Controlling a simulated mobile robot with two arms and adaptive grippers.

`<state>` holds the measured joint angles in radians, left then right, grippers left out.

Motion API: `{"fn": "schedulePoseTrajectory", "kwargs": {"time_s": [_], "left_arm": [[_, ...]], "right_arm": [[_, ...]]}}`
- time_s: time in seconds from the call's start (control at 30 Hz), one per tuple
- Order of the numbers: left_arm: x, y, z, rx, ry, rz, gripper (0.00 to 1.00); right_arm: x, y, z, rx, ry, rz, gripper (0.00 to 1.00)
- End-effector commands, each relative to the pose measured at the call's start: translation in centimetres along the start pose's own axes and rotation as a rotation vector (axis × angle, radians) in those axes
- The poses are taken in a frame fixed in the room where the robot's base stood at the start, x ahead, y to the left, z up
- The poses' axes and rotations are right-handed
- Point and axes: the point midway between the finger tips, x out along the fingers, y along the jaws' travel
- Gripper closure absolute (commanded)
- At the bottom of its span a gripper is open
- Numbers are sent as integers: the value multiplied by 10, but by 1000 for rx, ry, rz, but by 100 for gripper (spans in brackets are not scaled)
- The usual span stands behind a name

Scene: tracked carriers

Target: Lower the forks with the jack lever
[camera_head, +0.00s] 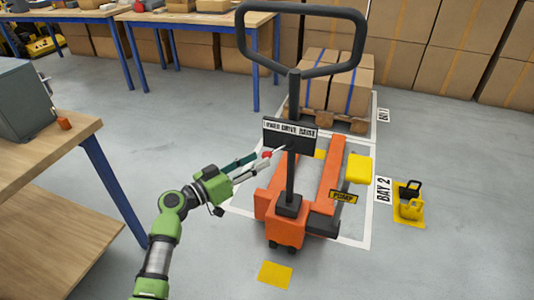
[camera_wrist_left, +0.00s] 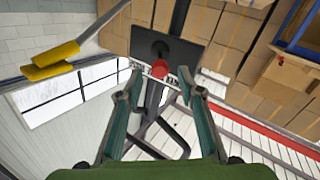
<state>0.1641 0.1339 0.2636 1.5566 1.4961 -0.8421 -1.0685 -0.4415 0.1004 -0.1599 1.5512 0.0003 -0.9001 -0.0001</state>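The orange pallet jack (camera_head: 287,225) stands on the floor with its black loop handle (camera_head: 300,9) upright. A black plate (camera_head: 290,135) on its column is labelled LOWER, DRIVE, RAISE. The jack lever's red knob (camera_head: 267,154) sits at the plate's lower left; it also shows in the wrist view (camera_wrist_left: 159,68). My left gripper (camera_head: 261,158) is open at the knob. In the wrist view its teal fingers (camera_wrist_left: 160,88) stand either side of the knob; contact cannot be told. The orange forks (camera_head: 331,165) extend back from the jack; their height is unclear. My right gripper is not in view.
A yellow pedal (camera_head: 358,169) with a PUMP label is on the jack's right. Boxes on a pallet (camera_head: 336,118) stand behind. A wooden table (camera_head: 60,150) with a grey box is at left. Floor between is clear.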

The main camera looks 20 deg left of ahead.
Motion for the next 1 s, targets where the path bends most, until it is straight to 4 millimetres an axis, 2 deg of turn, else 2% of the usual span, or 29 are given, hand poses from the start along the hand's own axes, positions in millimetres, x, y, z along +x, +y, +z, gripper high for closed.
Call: {"fn": "schedulePoseTrajectory", "kwargs": {"time_s": [0.1, 0.3, 0.67, 0.8, 1.0], "left_arm": [[22, 0, -1, -1, 1, 0, 65], [44, 0, 0, 0, 0, 0, 65], [48, 0, 1, 0, -1, -1, 65], [48, 0, 1, 0, -1, -1, 99], [49, 0, 1, 0, -1, -2, 100]], "right_arm": [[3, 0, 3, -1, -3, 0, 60], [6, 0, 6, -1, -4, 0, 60], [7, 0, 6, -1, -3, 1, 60], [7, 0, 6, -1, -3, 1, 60], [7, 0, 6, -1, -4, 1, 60]]}}
